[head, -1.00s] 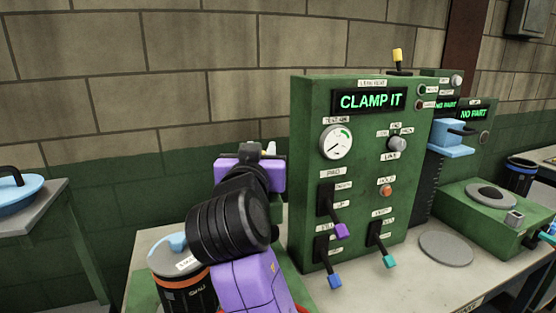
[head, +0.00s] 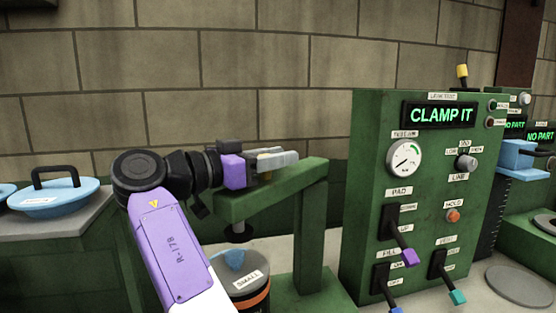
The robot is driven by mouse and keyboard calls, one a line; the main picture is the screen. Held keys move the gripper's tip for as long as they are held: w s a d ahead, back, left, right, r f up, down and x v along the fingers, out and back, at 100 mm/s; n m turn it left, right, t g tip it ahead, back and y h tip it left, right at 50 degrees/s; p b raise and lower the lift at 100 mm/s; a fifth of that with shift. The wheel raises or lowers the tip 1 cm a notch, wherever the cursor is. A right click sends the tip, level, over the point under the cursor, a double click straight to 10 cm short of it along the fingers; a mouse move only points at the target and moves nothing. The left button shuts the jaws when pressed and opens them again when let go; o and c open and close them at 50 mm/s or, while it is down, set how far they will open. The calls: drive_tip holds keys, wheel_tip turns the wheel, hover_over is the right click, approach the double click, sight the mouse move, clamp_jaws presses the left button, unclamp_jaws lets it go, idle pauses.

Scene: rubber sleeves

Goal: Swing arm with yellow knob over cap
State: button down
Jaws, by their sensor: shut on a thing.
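The green swing arm (head: 305,176) reaches left from a green post (head: 310,245). A black pad (head: 238,233) hangs under its left end, above the dark canister (head: 252,301) labelled SMALL, with a gap between. The canister's lid carries a light blue cap (head: 233,258). My gripper (head: 290,157) is just above the swing arm, with its grey fingers pointing right.
The green panel (head: 375,140) reads CLAMP IT and stands right of the post, with a gauge and coloured levers. A yellow-topped piece (head: 462,72) stands on it. A blue lid (head: 50,196) lies on a grey table at the left. A grey disc (head: 515,287) lies at the right.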

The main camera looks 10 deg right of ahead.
drive_tip(key=shift+w+a+m+g, duration=0.3)
drive_tip(key=shift+w+m+g, duration=0.1)
drive_tip(key=shift+w+g, duration=0.1)
drive_tip(key=shift+h, duration=0.3)
drive_tip(key=c, duration=1)
unclamp_jaws()
drive_tip(key=shift+w, duration=0.1)
drive_tip(key=shift+c, duration=0.2)
drive_tip(key=shift+a, duration=0.1)
drive_tip(key=b+v, duration=0.1)
drive_tip(key=v, duration=0.6)
drive_tip(key=shift+a+b, duration=0.3)
drive_tip(key=shift+r, duration=0.1)
